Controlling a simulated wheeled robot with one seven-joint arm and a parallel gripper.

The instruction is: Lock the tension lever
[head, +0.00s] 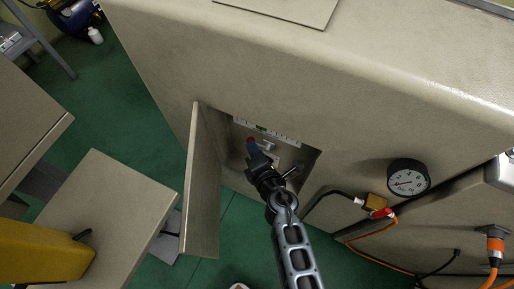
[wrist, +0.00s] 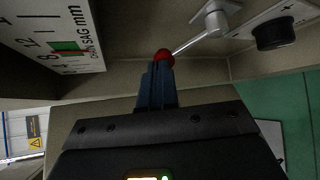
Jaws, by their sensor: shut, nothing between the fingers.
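The tension lever is a thin silver rod (wrist: 192,42) with a red knob (wrist: 165,57) at its end and a grey metal pivot (wrist: 215,17), in the wrist view. In the head view the red knob (head: 250,140) shows inside the open recess. My gripper (wrist: 159,66) is shut, with its dark blue fingertips right at the red knob; I cannot tell whether they touch it. In the head view my gripper (head: 252,149) reaches into the recess and hides part of the lever.
A chain sag scale (wrist: 52,35) with a green band lies beside the lever. A black adjusting knob (wrist: 273,35) sits on the other side. The recess door (head: 203,185) stands open to the left. A round gauge (head: 408,179) and cables are to the right.

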